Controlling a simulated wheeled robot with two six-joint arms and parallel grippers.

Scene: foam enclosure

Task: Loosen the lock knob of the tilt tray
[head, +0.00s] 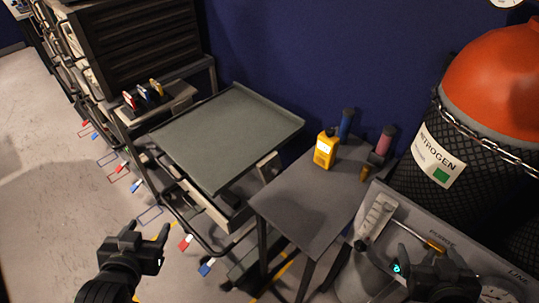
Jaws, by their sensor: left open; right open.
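The tilt tray (228,135) is a grey-green sheet with a raised rim, tilted on a dark frame in the middle of the head view. A pale bracket (268,167) shows at its right edge. I cannot make out the lock knob for certain. My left gripper (164,248) is open and empty, low at the left, apart from the tray. My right gripper (428,258) is open and empty at the lower right, in front of the grey panel and well away from the tray.
A small grey table (305,205) right of the tray holds a yellow device (326,149), a blue bottle (347,122) and a pink-topped item (385,138). A netted nitrogen cylinder (445,150) stands at the right. A grey panel (400,215) bears a tube and a screwdriver-like tool.

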